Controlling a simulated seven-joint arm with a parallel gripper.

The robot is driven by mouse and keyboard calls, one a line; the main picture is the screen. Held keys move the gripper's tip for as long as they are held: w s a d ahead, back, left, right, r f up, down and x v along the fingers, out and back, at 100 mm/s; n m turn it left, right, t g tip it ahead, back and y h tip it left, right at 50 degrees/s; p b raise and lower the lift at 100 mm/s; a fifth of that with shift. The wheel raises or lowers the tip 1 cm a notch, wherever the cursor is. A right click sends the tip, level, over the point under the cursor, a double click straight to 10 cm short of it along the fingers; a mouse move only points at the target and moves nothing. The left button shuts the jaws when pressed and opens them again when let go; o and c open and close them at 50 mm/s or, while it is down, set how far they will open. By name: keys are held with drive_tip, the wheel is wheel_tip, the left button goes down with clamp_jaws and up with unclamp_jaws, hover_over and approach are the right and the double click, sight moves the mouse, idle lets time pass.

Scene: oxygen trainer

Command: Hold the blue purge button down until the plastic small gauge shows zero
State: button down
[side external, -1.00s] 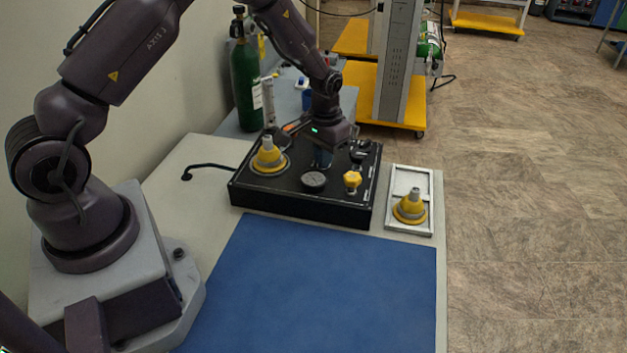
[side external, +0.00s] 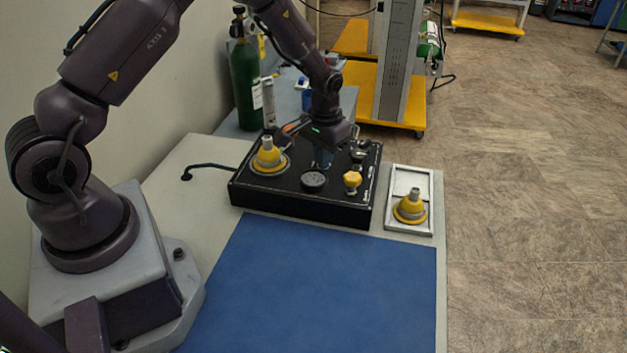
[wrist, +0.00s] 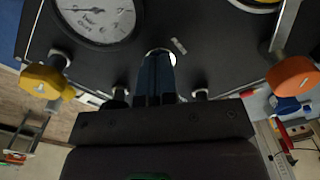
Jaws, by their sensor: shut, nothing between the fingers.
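The small gauge (wrist: 98,14), with a pale dial and dark rim, is at the upper left of the wrist view. Its needle points left; I cannot read its value for certain. In the side view the gauge (side external: 314,180) sits on the black panel box (side external: 300,207), its dial unreadable. My gripper (wrist: 157,56) is shut and empty, fingers pointing down at the panel just behind the gauge. A pale ring shows at the fingertips. The blue purge button is not distinguishable, hidden by the fingers, so I cannot tell whether they touch or press it.
A yellow knob (side external: 352,181) and a yellow cone fitting (side external: 268,157) stand on the panel. An orange lever (wrist: 292,76) is right of the fingers in the wrist view. A tray (side external: 398,230) holds another yellow cone. The blue mat (side external: 320,290) is clear.

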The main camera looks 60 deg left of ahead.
drive_tip(key=shift+r, duration=3.5)
drive_tip(key=shift+s+f, duration=0.2)
drive_tip(key=shift+s, duration=0.15)
drive_tip(key=shift+s+d+f+g, duration=0.1)
drive_tip(key=shift+s+d+g, duration=0.1)
drive_tip(key=shift+s, duration=0.3)
drive_tip(key=shift+s+d+g, duration=0.1)
drive_tip(key=shift+s+g, duration=0.1)
drive_tip(key=shift+s, duration=0.3)
drive_tip(key=s+d+r+m+t, duration=0.1)
drive_tip(key=s+d+r+t, duration=0.2)
drive_tip(key=s+r, duration=0.7)
drive_tip(key=s+d+r+m+t, duration=0.2)
drive_tip(key=s+d+r, duration=0.3)
drive_tip(key=s+r, duration=0.6)
drive_tip(key=shift+s+d+r+t, duration=0.15)
drive_tip(key=shift+r+t, duration=0.5)
drive_tip(key=shift+t, duration=0.05)
